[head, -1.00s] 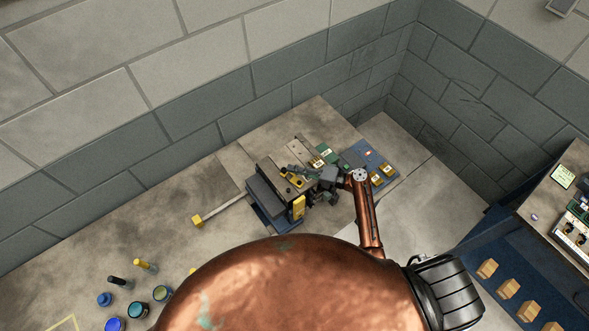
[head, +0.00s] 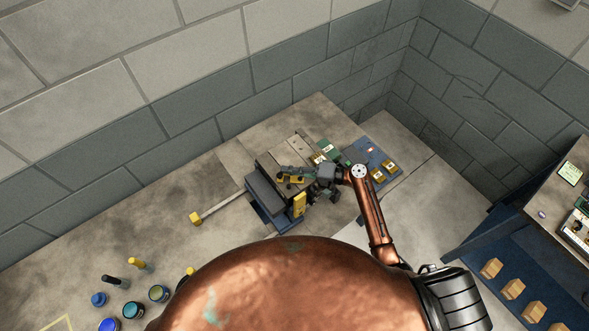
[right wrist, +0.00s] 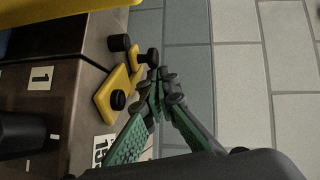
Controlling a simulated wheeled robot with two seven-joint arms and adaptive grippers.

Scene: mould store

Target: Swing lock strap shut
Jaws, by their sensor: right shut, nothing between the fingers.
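The yellow lock strap (right wrist: 117,94), with black round knobs, lies along the edge of a dark mould block (right wrist: 45,150) in the right wrist view. My right gripper's green fingers are closed together and empty. In the right wrist view their tips (right wrist: 158,82) are just right of the strap, close to its knobs; I cannot tell whether they touch. My left gripper is not in view.
A yellow upright piece (head: 299,204) stands at the mould's front. A yellow-ended bar (head: 196,218) lies to the left. Several jars (head: 133,309) stand at lower left. A blue board (head: 382,160) is behind right. Block walls close off the back.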

